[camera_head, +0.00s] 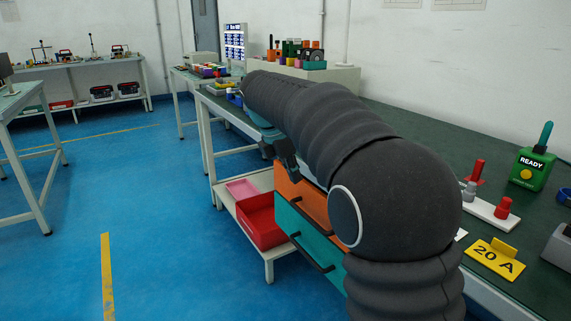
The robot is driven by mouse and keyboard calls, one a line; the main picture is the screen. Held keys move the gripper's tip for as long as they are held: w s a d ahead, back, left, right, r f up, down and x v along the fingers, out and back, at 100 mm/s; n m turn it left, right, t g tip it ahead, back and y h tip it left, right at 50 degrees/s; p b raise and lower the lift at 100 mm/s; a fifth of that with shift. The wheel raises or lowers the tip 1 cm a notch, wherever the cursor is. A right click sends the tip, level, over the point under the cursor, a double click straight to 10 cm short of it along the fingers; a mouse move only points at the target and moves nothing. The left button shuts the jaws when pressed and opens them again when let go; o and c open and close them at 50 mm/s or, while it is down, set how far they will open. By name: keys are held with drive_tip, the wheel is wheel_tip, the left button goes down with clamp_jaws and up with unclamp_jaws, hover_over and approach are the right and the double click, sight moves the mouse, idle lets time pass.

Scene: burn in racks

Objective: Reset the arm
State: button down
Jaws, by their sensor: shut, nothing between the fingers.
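My arm in its dark ribbed sleeve reaches away across the middle of the view. My gripper (291,172) shows small and dark below the arm, in front of the workbench edge and above the orange drawer front. It is shut and empty. It is apart from the objects on the bench top. Part of the wrist is hidden behind the arm.
Orange and teal drawers (307,238) and a red bin (262,222) sit below. Blue floor is free at left.

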drive_tip(key=s+f+m+y, duration=0.2)
drive_tip(key=s+f+m, duration=0.45)
drive_tip(key=m, duration=0.45)
drive_tip(key=s+d+m+t, duration=0.1)
drive_tip(key=s+m, duration=0.3)
drive_tip(key=s, duration=0.4)
drive_tip(key=s+d+f+m+t+y, duration=0.1)
drive_tip(key=s+d+m, duration=0.3)
drive_tip(key=s, duration=0.5)
drive_tip(key=s+d+f+m+t+y, duration=0.1)
drive_tip(key=s+d+m, duration=0.1)
drive_tip(key=s, duration=0.7)
drive_tip(key=shift+d+f+m+t, duration=0.15)
drive_tip(key=shift+d+m+t, duration=0.2)
drive_tip(key=shift+m, duration=0.55)
